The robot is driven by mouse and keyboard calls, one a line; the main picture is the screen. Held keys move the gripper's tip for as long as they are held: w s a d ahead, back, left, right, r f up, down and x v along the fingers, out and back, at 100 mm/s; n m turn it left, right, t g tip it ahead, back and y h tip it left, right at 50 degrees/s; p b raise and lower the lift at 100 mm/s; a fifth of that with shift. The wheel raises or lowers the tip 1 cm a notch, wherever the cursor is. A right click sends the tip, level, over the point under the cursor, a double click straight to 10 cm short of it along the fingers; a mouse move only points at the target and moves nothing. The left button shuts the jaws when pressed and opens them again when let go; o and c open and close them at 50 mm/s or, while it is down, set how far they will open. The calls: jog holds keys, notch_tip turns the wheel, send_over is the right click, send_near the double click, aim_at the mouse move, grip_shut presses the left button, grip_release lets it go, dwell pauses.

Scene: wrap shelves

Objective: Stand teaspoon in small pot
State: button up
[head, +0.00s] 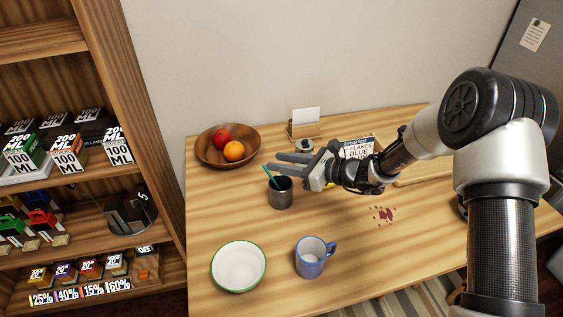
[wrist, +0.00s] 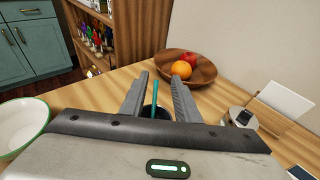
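The small pot (head: 280,197) is a dark grey cup standing on the wooden table. A teal handle, which looks like the teaspoon (head: 271,179), sticks up out of it, leaning to the upper left in the head view; its lower end is hidden inside. My gripper (head: 272,162) is open and empty, its fingers just above and behind the pot in the head view. In the wrist view the teal teaspoon (wrist: 154,98) shows between the open fingers (wrist: 159,78), apart from both, with the pot (wrist: 148,112) partly hidden below.
A wooden fruit bowl (head: 205,153) stands behind the pot, and a card holder (head: 304,130) at the back. A white green-rimmed bowl (head: 238,267) and a blue mug (head: 310,258) stand in front. Dark red stains (head: 384,214) lie to the right. Shelves (head: 150,165) stand at left.

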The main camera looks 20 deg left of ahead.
jog(key=p+v, duration=0.1)
jog(key=v, duration=1.6)
jog(key=shift+d+r, duration=0.1)
jog(key=shift+d, duration=0.1)
